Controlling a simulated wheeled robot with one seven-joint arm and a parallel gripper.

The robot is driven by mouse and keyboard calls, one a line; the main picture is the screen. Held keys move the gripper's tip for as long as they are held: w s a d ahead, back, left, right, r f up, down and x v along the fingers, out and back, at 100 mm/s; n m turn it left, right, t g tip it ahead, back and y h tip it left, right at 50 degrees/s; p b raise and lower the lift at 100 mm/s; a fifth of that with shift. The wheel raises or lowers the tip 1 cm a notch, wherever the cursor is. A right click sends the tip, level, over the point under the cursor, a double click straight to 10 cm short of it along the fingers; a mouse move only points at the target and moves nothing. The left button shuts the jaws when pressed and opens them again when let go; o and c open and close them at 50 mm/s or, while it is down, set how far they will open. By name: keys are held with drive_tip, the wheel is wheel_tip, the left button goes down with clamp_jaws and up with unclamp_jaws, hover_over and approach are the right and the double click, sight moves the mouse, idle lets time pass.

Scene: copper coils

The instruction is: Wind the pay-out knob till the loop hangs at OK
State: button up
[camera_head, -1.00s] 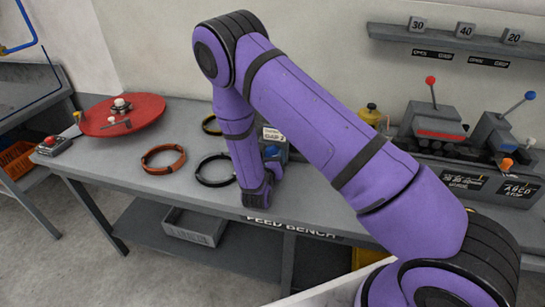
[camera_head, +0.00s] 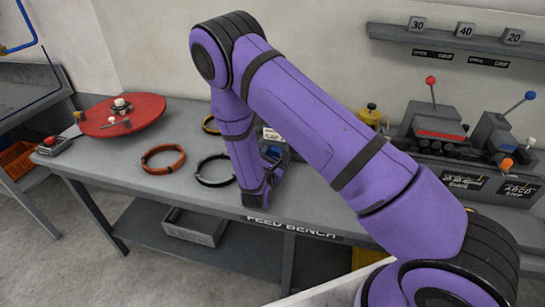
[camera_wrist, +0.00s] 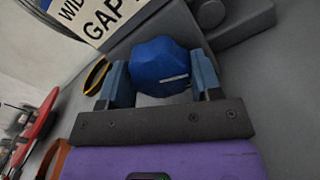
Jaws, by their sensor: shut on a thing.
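A blue faceted knob (camera_wrist: 158,62) with a pale mark on its face sits between the two fingers of my gripper (camera_wrist: 160,76) in the wrist view. The fingers are shut on its sides. In the head view the knob (camera_head: 272,153) shows only in part behind my wrist. A white sign (camera_wrist: 98,18) stands beside it, with "WID" and "GAP" readable. I cannot tell from the frames whether this is the pay-out knob. No hanging loop or OK mark can be made out.
On the bench (camera_head: 128,172) lie an orange ring (camera_head: 164,158) and a black ring (camera_head: 215,170). A red disc (camera_head: 123,115) and a red-button box (camera_head: 53,145) are at the left. Lever machines (camera_head: 435,125) stand at the right, below a shelf (camera_head: 440,40).

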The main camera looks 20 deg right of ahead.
drive_tip(key=shift+m, duration=0.4)
drive_tip(key=o, duration=0.9)
drive_tip(key=shift+s+a, duration=0.1)
drive_tip(key=v, duration=1)
drive_tip(key=shift+s+a, duration=0.2)
drive_tip(key=shift+s, duration=0.1)
